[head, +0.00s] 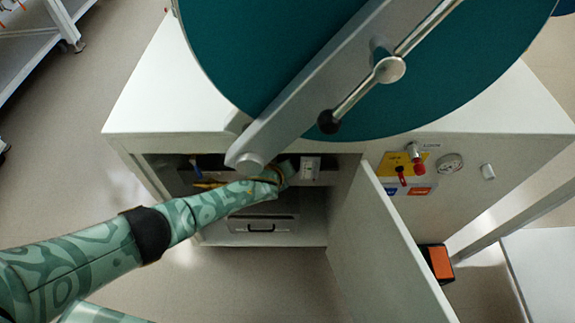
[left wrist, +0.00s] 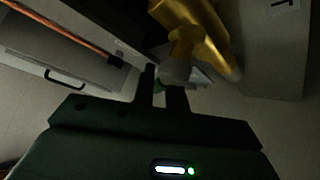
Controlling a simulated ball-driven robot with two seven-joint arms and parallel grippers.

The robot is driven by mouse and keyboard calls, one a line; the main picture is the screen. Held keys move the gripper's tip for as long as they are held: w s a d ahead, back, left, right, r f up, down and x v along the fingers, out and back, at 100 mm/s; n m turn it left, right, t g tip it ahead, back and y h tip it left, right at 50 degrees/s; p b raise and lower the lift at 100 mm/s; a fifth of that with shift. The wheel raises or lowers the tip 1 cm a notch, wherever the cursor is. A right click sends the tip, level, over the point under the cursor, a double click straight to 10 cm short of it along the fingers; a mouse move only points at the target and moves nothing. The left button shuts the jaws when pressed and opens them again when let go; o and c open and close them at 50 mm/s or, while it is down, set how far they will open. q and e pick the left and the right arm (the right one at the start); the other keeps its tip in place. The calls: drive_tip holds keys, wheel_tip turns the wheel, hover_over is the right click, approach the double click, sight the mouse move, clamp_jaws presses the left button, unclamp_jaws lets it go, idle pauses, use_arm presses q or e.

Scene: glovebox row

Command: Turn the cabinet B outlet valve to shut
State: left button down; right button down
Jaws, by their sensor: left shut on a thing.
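My left arm reaches into the open lower compartment of the white cabinet (head: 170,130). Its gripper (head: 283,173) is in the shadow under the top edge, and its fingertips are hard to make out there. In the left wrist view a brass-coloured valve body (left wrist: 192,30) stands just beyond my left gripper (left wrist: 168,88). The fingers are close together on a pale valve handle (left wrist: 175,72) below the brass part. The view is dark, so the handle's exact angle and any shut mark cannot be read. My right gripper is not in view.
A hinged door (head: 385,250) stands open right of the compartment. A drawer unit (head: 262,228) sits low inside. Above hangs a large teal round door (head: 270,60) with a lever. The front panel carries a red-handled lever on a yellow plate (head: 390,160) and a gauge (head: 449,163).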

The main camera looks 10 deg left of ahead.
use_arm(q)
drive_tip(key=shift+s+a+f+m+g+y, duration=0.15)
drive_tip(key=shift+a+m+y, duration=0.1)
drive_tip(key=shift+y, duration=0.3)
drive_tip(key=shift+a+f+m+g+y, duration=0.15)
drive_tip(key=shift+a+m+y, duration=0.1)
drive_tip(key=shift+y, duration=0.3)
drive_tip(key=shift+s+a+f+m+y, duration=0.1)
drive_tip(key=shift+a+m+y, duration=0.3)
drive_tip(key=shift+y, duration=0.25)
drive_tip(key=shift+s+a+f+m+y, duration=0.1)
drive_tip(key=shift+a+m+y, duration=0.25)
drive_tip(key=shift+y, duration=0.3)
drive_tip(key=shift+a+g, duration=0.15)
drive_tip(key=shift+g, duration=0.15)
drive_tip(key=c, duration=1.4)
unclamp_jaws()
drive_tip(key=shift+c, duration=0.2)
